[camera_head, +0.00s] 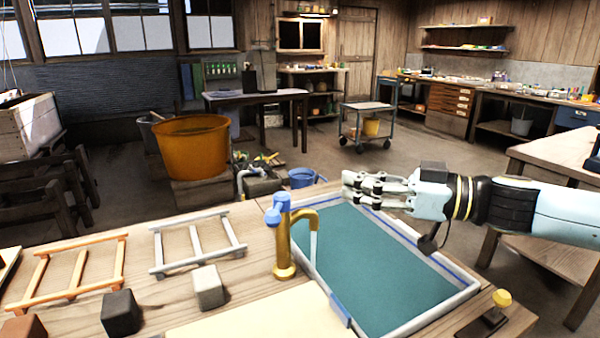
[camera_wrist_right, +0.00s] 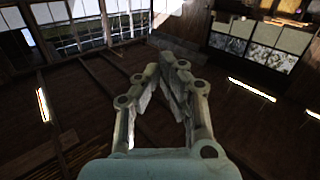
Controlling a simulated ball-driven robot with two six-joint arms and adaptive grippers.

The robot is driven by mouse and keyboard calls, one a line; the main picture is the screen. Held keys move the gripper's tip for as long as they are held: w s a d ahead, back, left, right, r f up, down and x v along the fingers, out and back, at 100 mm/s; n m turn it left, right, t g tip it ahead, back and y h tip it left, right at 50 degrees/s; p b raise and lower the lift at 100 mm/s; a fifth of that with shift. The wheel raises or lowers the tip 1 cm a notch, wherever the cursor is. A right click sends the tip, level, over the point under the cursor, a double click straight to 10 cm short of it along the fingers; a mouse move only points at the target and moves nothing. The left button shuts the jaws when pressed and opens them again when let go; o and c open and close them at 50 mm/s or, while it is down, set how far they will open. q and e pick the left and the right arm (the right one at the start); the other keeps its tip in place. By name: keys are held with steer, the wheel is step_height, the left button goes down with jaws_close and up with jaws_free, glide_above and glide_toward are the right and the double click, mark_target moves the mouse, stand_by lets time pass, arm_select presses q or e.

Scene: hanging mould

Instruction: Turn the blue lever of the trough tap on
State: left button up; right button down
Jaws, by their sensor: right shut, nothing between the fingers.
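The trough tap (camera_head: 285,245) is a brass post with a curved spout, standing at the left edge of the trough in the head view. Its blue lever (camera_head: 277,207) sits on top of the post. A pale stream shows below the spout; I cannot tell if it is water. The trough (camera_head: 385,262) has a pale rim and a teal inside. My right gripper (camera_head: 350,188) is shut and empty, above the trough's far side, to the right of the lever and apart from it. In the right wrist view the gripper (camera_wrist_right: 170,62) points towards the ceiling and windows. My left gripper is not in view.
Two wooden frames (camera_head: 122,262) (camera_head: 243,247) lie on the bench left of the tap. A pale block (camera_head: 208,287) and a dark block (camera_head: 122,313) stand in front of them. A yellow-knobbed item (camera_head: 502,299) is at the bench's right corner. An orange tub (camera_head: 192,148) stands beyond.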

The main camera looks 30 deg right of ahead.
steer(key=s+f+g+p, duration=0.1)
steer(key=s+f+g, duration=0.1)
steer(key=s+f, duration=0.25)
steer(key=b, duration=0.5)
glide_toward(280, 220)
steer(key=shift+m+h, duration=0.3)
steer(key=x, duration=0.6)
steer(key=shift+a+r, duration=0.25)
steer(key=shift+a, duration=0.05)
steer(key=shift+w+a+f, duration=0.2)
steer(key=shift+w+a, duration=0.1)
steer(key=shift+w, duration=0.1)
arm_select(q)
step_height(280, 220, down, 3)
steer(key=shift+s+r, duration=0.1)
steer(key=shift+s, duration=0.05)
